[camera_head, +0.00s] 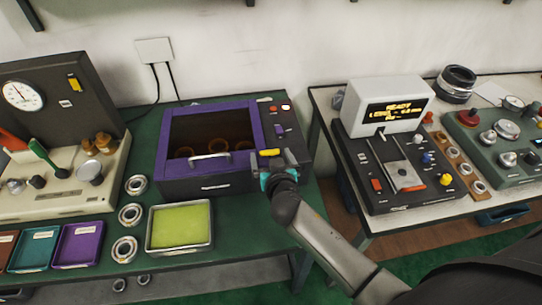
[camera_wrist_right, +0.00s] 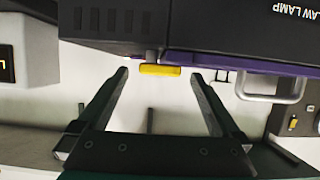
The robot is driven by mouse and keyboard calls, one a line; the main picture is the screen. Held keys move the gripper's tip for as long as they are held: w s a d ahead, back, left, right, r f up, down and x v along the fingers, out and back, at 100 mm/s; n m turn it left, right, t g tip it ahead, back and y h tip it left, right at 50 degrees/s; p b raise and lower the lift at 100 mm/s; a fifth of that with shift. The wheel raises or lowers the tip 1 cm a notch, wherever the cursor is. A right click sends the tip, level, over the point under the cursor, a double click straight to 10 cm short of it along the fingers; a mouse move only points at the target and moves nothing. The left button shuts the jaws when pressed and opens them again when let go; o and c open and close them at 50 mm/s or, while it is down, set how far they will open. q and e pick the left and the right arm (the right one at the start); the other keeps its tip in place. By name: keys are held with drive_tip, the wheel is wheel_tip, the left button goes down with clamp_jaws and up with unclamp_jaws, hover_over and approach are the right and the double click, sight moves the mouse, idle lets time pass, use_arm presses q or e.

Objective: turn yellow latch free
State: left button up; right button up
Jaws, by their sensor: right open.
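The yellow latch (camera_head: 269,153) is a short bar lying level on the front of a dark box with a purple-framed window (camera_head: 211,140). In the right wrist view the latch (camera_wrist_right: 160,70) sits just beyond and between my fingertips, apart from both. My right gripper (camera_head: 278,165) is at the box's front right, close to the latch, and it is open and empty. Its two fingers (camera_wrist_right: 160,78) show spread on either side of the latch. A silver handle (camera_head: 209,161) is on the window's lower edge, left of the latch. My left gripper is not in view.
Several bearing rings (camera_head: 130,214) lie left of the box. A tray with a yellow-green pad (camera_head: 180,226) lies in front of it. Orange-lit rings show dimly behind the window. A second table at right holds a device with a lit display (camera_head: 392,107).

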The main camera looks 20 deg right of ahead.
drive_tip(key=shift+w, duration=0.2)
drive_tip(key=c, duration=1.4)
